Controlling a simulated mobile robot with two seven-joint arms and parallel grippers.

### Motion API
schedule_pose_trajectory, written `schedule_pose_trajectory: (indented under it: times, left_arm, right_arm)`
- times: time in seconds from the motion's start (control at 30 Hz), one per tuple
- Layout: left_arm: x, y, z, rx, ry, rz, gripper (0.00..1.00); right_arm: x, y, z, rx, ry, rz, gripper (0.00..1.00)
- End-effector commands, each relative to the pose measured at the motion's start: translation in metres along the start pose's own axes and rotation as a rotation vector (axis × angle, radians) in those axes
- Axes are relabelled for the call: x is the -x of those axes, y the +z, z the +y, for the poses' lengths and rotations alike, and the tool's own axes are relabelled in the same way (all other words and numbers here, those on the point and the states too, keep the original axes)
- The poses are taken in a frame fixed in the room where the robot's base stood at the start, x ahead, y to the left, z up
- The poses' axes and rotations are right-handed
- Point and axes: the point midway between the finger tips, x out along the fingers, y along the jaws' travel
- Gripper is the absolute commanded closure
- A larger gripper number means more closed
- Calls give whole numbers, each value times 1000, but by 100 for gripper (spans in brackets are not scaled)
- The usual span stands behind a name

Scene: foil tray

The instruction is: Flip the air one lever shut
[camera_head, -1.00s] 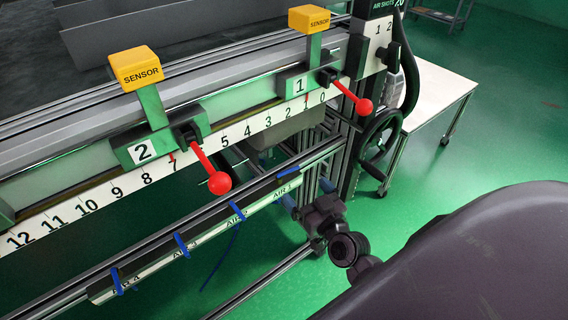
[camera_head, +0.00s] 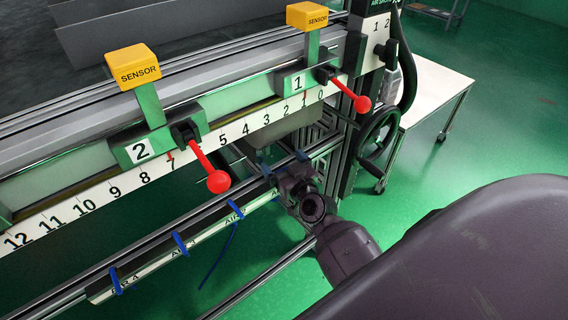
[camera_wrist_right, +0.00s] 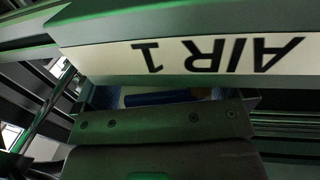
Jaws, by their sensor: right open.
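The AIR 1 label strip shows large and upside down in the right wrist view (camera_wrist_right: 215,55). A blue lever (camera_wrist_right: 162,98) lies just below it in that view, between the two blue fingertip pads, with a gap on each side. My right gripper (camera_head: 283,165) is open at the right end of the valve rail (camera_head: 155,256). In the head view it covers most of the AIR 1 label and its lever. The lever's contact with the fingers cannot be told. My left gripper is not in view.
Blue levers hang at AIR 2 (camera_head: 236,209), AIR 3 (camera_head: 181,244) and AIR 4 (camera_head: 116,281). Above are two red-knobbed levers (camera_head: 218,182) (camera_head: 361,104) and yellow sensor blocks (camera_head: 132,66) (camera_head: 307,16). A black handwheel (camera_head: 380,135) stands right of the gripper.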

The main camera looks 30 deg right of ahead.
Motion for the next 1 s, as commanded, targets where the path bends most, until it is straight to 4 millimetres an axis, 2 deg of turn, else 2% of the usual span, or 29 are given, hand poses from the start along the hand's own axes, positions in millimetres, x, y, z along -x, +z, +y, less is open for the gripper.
schedule_pose_trajectory:
  times: [0.17, 0.47, 0.83, 1.0]
  left_arm:
    - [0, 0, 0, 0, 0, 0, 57]
    - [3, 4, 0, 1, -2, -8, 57]
    - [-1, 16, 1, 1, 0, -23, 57]
    - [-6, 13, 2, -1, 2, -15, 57]
  right_arm:
    - [0, 0, 0, 0, 0, 0, 3]
    - [0, 0, 0, 0, 0, 0, 48]
    - [-2, 1, 0, 7, -78, 2, 49]
    - [-4, 1, -1, 8, -135, 3, 49]
